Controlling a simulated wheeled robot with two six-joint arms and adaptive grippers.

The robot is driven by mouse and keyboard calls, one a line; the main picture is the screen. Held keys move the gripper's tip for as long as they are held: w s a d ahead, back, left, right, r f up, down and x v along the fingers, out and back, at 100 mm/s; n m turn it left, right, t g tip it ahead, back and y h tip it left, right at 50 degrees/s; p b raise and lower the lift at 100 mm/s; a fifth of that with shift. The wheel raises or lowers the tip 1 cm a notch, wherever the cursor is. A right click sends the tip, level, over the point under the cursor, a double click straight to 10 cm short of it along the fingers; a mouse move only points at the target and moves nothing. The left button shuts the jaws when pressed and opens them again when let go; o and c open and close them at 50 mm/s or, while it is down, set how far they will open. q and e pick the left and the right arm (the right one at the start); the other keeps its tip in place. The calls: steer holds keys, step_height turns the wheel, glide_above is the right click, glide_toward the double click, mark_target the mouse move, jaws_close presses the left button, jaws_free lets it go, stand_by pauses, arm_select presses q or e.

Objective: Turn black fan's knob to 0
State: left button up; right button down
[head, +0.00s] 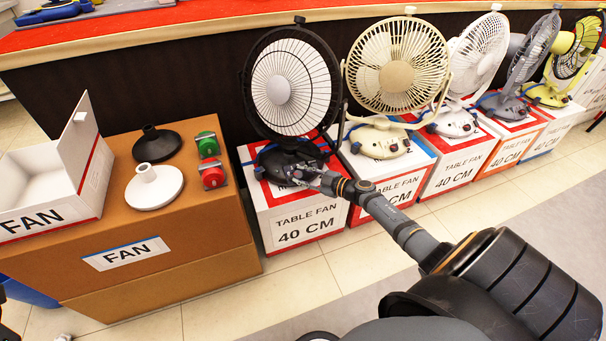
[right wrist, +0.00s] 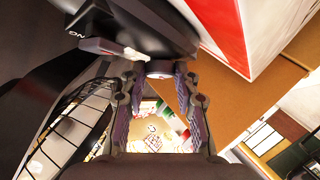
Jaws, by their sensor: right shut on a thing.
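The black fan (head: 279,90) has a white grille centre and stands on a white and red box marked TABLE FAN 40 CM (head: 304,221). My right gripper (head: 312,178) reaches the front of its dark base (head: 278,163) from the right. In the right wrist view the black base (right wrist: 130,25) fills the top. The gripper's fingers (right wrist: 158,90) are on either side of a small round knob (right wrist: 158,68) at the base and are shut on it. The dial marks are too small to read.
A cream fan (head: 396,65) stands close on the right, with several more fans beyond it. A brown carton (head: 150,265) at left holds a white stand (head: 153,186), a black stand (head: 157,143), green and red buttons (head: 209,160) and an open FAN box (head: 45,182). Tiled floor lies in front.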

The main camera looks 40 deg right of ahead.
stand_by(0.4)
steer(key=c, duration=1)
jaws_free()
steer(key=shift+s, duration=0.1)
steer(key=shift+s+d, duration=0.2)
steer(key=shift+s, duration=0.05)
steer(key=v, duration=1.1)
steer(key=shift+s+r, duration=0.15)
